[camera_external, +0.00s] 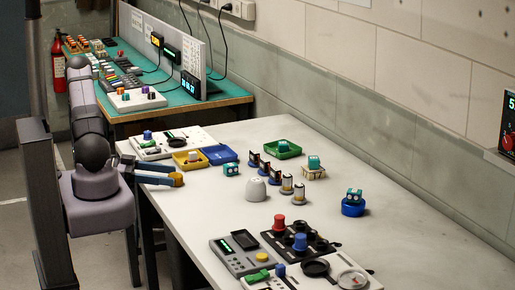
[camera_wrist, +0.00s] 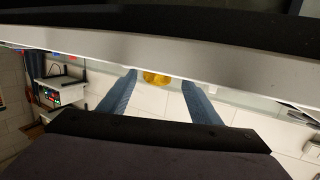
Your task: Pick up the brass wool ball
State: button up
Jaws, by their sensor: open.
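A small brass-yellow round thing, the brass wool ball (camera_external: 178,180), shows at the tips of my gripper (camera_external: 172,175) by the left edge of the white table in the external view. In the wrist view the ball (camera_wrist: 155,77) is between and near the two blue fingertips of my gripper (camera_wrist: 159,78), with a gap on each side. My gripper is open, its fingers reaching right, level with the table's left edge. Part of the ball is hidden, and I cannot tell whether it touches a finger or what it rests on.
A yellow tray (camera_external: 190,163) and a blue tray (camera_external: 220,154) lie just beyond the fingers. A teal cube (camera_external: 231,169) and a white dome (camera_external: 256,190) stand to the right. A dark control panel (camera_external: 300,242) is at the front. The table's left front is clear.

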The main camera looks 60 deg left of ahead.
aim_at(190, 183)
jog(key=shift+d+r+p+x, duration=0.15)
jog(key=shift+p+x, duration=0.45)
jog(key=shift+x, duration=0.95)
jog(key=shift+d+r+p+x, duration=0.15)
jog(key=shift+p+x, duration=0.4)
jog(key=shift+x, duration=1.05)
jog(key=shift+w+d+f, duration=0.15)
jog(key=shift+w+f, duration=0.1)
jog(key=shift+w, duration=0.15)
jog(key=c, duration=1.1)
